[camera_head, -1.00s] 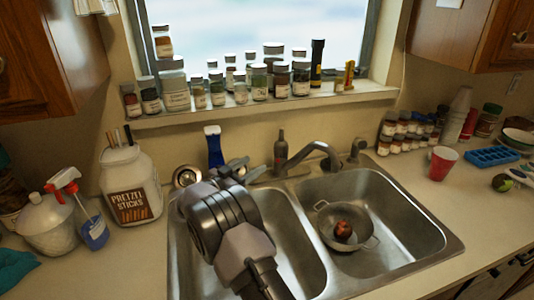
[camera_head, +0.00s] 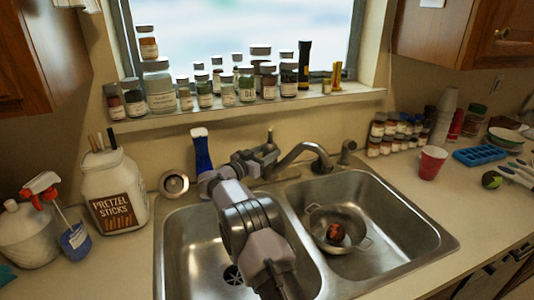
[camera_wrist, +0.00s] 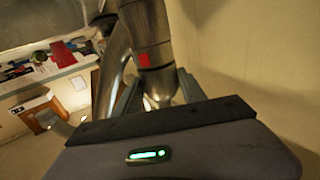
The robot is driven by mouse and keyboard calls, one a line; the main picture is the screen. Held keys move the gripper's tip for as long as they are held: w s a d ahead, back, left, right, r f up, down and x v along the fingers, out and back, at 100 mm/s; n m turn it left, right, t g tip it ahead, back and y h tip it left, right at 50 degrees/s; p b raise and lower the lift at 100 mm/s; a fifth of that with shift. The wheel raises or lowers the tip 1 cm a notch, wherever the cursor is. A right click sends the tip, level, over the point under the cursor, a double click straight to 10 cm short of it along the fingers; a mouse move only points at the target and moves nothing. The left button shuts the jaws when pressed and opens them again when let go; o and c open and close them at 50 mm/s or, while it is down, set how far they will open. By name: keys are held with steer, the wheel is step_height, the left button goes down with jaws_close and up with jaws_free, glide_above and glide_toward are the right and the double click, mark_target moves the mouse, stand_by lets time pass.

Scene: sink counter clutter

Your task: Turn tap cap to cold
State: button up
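The metal tap stands behind the sink, with its curved spout (camera_head: 306,151) over the divider. Its cap (camera_wrist: 146,45), a metal cylinder with a red mark, fills the upper middle of the wrist view. In the head view my gripper (camera_head: 268,152) is at the left of the spout, at the tap's base, and hides much of the cap. In the wrist view its two fingers are apart, one on each side of the cap's lower end. I cannot tell whether either finger touches it.
A strainer (camera_head: 312,226) with a round reddish item lies in the right basin. A blue bottle (camera_head: 202,152) stands close left of my gripper. Jars line the window sill (camera_head: 240,110) above. The left basin (camera_head: 205,245) is otherwise empty.

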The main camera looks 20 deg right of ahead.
steer(key=c, duration=0.7)
steer(key=shift+s+d+r+n+t+y+p, duration=0.1)
steer(key=shift+r+n+t+y+p, duration=0.15)
steer(key=shift+n+t+y+p, duration=0.35)
steer(key=n+t, duration=0.1)
steer(key=t+y+b, duration=0.1)
steer(key=shift+s+d+f+n+t+y, duration=0.1)
steer(key=shift+d+f+n+t+y, duration=0.05)
steer(key=shift+f+n+t+y, duration=0.2)
steer(key=shift+r+n+t+y+b, duration=0.15)
steer(key=shift+n+t+y+b, duration=0.6)
steer(key=shift+n+y, duration=0.15)
steer(key=o, duration=1.1)
